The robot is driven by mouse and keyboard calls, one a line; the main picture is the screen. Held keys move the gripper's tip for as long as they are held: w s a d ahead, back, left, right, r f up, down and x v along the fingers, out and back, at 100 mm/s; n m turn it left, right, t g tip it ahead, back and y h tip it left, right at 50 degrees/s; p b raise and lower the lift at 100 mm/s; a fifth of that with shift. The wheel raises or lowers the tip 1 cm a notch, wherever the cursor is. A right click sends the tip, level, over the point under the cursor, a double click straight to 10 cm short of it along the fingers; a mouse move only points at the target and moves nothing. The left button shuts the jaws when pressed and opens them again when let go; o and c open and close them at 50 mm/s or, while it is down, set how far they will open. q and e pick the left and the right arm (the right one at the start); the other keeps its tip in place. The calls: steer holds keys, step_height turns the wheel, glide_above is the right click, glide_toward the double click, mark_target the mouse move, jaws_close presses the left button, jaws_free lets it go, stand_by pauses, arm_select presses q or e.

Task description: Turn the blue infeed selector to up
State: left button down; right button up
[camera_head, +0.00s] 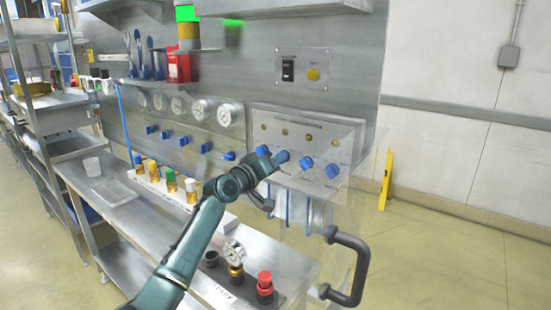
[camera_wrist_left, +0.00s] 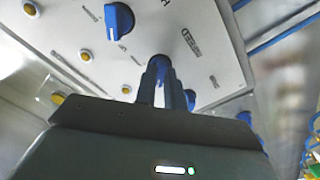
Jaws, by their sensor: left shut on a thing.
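A row of blue selectors sits on the light panel (camera_head: 345,133) on the steel wall. My left gripper (camera_head: 275,158) reaches the panel from the lower left and is shut on a blue selector (camera_head: 284,156), second from the left. In the left wrist view my left gripper (camera_wrist_left: 166,90) has its fingers around this selector (camera_wrist_left: 159,62), which is mostly hidden. A neighbouring blue selector (camera_wrist_left: 119,20) is at the upper left there. Two more blue selectors, one (camera_head: 306,163) and another (camera_head: 332,171), stand to the right.
A clear cover with a dark handle (camera_head: 351,270) stands right of my arm. Gauges (camera_head: 201,110) and blue valves (camera_head: 183,141) line the wall at left. The floor at right is mostly free.

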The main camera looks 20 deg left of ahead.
arm_select(q)
steer(key=shift+n, duration=0.6)
steer(key=c, duration=1.5)
jaws_free()
steer(key=b+v, duration=0.1)
steer(key=v, duration=1.2)
steer(key=shift+s, duration=0.15)
